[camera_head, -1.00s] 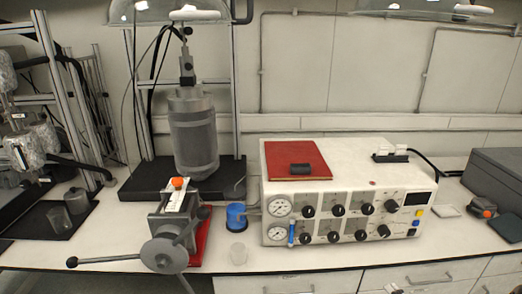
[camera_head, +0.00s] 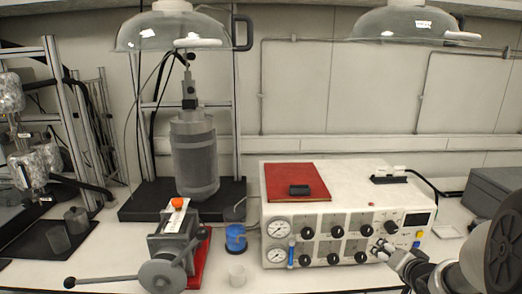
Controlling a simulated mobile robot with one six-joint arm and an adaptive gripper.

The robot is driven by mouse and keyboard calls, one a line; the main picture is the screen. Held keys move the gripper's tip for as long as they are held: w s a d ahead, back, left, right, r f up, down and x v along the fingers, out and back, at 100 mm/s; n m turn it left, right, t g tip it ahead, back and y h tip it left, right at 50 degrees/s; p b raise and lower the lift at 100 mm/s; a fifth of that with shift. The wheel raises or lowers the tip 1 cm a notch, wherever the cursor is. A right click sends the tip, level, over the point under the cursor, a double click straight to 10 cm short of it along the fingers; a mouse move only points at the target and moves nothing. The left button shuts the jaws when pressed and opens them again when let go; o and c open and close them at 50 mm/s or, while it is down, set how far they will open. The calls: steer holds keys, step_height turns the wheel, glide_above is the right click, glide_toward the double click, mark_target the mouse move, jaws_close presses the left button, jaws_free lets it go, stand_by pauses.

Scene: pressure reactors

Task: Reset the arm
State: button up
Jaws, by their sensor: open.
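My gripper (camera_head: 383,249) shows at the lower right, at the end of my arm, which comes in from the right edge. Its fingers point left toward the front panel of the white control box (camera_head: 405,196), over its lower right knobs. The jaws look small here, but they appear apart with nothing between them. I cannot tell whether the fingertips touch the panel. My arm hides the lower right corner of the box.
A grey cylindrical reactor (camera_head: 195,158) stands on a black base behind a clamp with a long handle (camera_head: 162,272). Glass domes (camera_head: 172,30) hang above.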

steer(key=s+a+r+n+g+h, duration=0.1)
steer(key=s+a+r+g+h, duration=0.1)
steer(key=s+a+r, duration=0.3)
steer(key=s+a+r+n+g+y, duration=0.1)
steer(key=s+a+n, duration=0.1)
steer(key=s+a, duration=0.3)
steer(key=s+a+r+n+g+y, duration=0.1)
steer(key=s+a, duration=0.4)
steer(key=s, duration=0.8)
steer(key=s+a+r+n+g+y, duration=0.1)
steer(key=s+a+n+g, duration=0.2)
steer(key=s+a, duration=0.3)
steer(key=s+n, duration=0.1)
steer(key=s, duration=0.3)
